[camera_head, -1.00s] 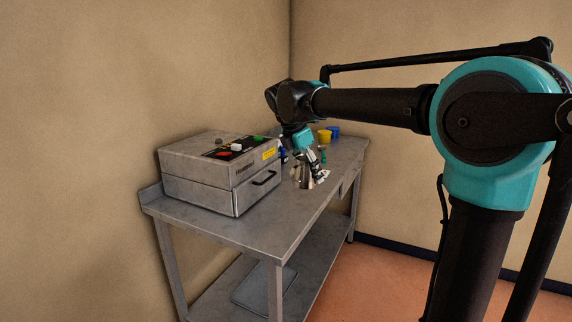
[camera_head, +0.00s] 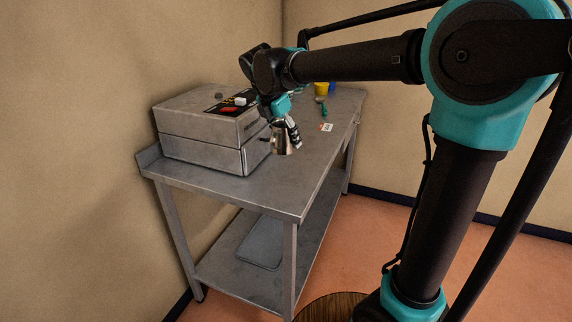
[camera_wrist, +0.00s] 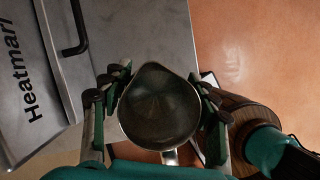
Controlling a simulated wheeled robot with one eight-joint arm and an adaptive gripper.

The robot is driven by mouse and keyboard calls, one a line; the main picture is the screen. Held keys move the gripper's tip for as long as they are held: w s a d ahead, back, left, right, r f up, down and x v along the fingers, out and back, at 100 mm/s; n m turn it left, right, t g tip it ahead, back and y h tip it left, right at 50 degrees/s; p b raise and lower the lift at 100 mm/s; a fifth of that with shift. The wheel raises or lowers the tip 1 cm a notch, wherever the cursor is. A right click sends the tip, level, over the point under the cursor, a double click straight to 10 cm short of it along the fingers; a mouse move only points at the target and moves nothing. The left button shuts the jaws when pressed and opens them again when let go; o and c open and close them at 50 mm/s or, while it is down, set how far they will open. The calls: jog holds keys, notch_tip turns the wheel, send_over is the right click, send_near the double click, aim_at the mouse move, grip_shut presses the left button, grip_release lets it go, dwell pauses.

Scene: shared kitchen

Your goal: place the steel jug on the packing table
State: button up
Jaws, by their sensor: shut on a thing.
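The steel jug (camera_head: 286,140) is a shiny metal pitcher, held by my gripper (camera_head: 291,128). In the wrist view the jug (camera_wrist: 160,110) shows from above with its mouth open and spout at the top of the picture. The fingers of my gripper (camera_wrist: 160,95) close on both sides of it. The steel table (camera_head: 265,192), likely the packing table, shows under and behind the jug in the head view. In the wrist view the jug overlaps the table's edge, with floor to the right. I cannot tell the gap between jug and tabletop.
The front tabletop is bare. A grey board (camera_head: 262,243) lies on the lower shelf.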

notch_tip(320, 180, down, 12)
jog(key=shift+f, duration=0.2)
dwell(0.4)
jog(key=o, duration=1.3)
jog(key=shift+f, duration=0.1)
jog(key=shift+o, duration=0.2)
